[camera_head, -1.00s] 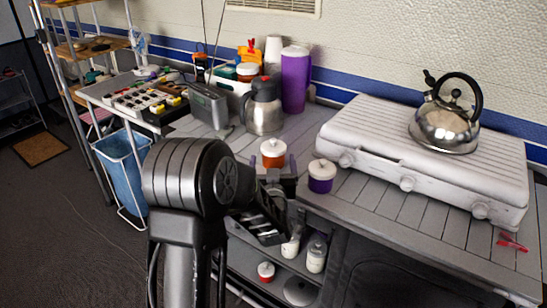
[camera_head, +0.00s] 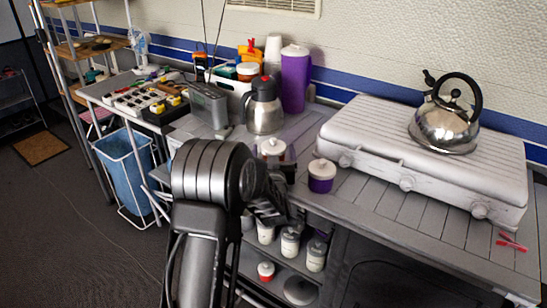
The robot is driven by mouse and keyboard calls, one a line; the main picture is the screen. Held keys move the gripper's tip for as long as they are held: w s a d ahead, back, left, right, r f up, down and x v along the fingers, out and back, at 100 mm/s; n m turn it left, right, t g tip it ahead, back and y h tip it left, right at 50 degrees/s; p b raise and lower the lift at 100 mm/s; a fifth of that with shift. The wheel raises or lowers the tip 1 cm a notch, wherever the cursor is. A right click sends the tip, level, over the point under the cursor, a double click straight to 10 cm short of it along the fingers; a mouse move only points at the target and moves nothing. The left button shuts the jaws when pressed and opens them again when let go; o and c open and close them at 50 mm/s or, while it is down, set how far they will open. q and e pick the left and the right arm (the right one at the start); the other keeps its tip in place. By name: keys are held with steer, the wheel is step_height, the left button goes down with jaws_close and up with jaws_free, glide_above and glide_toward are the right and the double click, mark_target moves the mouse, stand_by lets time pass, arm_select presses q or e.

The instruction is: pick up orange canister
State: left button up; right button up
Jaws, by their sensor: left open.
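The orange canister (camera_head: 272,147) stands on the grey slatted counter, left of a purple canister with a white lid (camera_head: 321,176). Its white lid shows, while its orange body is mostly hidden behind my left gripper. My left gripper (camera_head: 277,164) reaches up from below, with its dark fingers open at the canister. I cannot tell whether they touch it. My right gripper is not in view.
A steel jug (camera_head: 263,108) and a tall purple container (camera_head: 295,80) stand behind. A white camp stove (camera_head: 425,150) with a kettle (camera_head: 446,118) is on the right. A grey radio (camera_head: 208,104) is left. Jars sit on shelves below the counter.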

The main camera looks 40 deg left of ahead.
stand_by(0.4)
arm_select(q)
steer(key=c, duration=1.5)
